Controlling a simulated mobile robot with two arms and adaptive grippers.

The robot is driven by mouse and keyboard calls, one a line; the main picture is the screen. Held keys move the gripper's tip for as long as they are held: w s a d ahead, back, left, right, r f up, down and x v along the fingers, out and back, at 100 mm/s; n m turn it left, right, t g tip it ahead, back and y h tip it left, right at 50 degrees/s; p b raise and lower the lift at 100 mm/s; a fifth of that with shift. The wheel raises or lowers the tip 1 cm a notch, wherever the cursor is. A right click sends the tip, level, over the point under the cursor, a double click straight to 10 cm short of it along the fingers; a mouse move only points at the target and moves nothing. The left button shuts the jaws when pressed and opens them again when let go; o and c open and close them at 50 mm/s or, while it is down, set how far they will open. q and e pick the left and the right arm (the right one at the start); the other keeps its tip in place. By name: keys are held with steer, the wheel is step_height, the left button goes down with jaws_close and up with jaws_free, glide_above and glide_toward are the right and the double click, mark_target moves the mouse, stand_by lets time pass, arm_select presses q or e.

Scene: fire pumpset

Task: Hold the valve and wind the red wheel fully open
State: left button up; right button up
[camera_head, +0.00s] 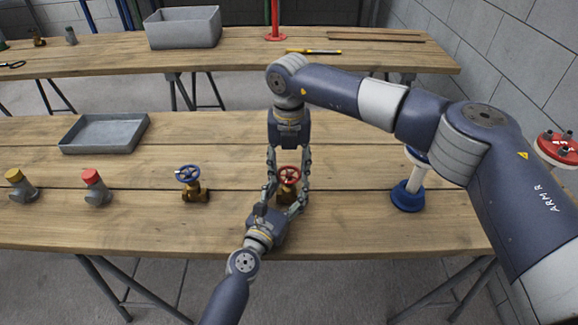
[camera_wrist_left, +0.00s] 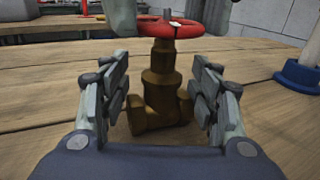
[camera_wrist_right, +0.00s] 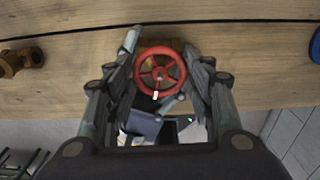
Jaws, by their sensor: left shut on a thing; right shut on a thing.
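The brass valve (camera_head: 286,194) with its red wheel (camera_head: 289,173) stands upright on the near bench. My left gripper (camera_head: 283,202) reaches in from the front, shut on the brass body low down; the left wrist view shows the body (camera_wrist_left: 160,92) between its fingers. My right gripper (camera_head: 288,178) comes down from above, shut on the red wheel; the right wrist view shows the wheel (camera_wrist_right: 160,74) between its fingers, with a pale mark on its rim at the near side. Fingers hide part of the body in the head view.
A blue-wheeled valve (camera_head: 190,184), a red-capped fitting (camera_head: 95,187) and a yellow-capped fitting (camera_head: 20,186) stand to the left. A grey tray (camera_head: 70,148) lies behind them. A white post on a blue base (camera_head: 408,198) stands right. Bare wood surrounds the valve.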

arm_select(q)
steer(key=shift+r, duration=0.15)
arm_select(e)
steer(key=n, duration=0.5)
steer(key=shift+n, duration=0.3)
steer(key=n, duration=1.3)
steer(key=shift+n, duration=0.3)
steer(key=n, duration=1.3)
steer(key=shift+n, duration=2.5)
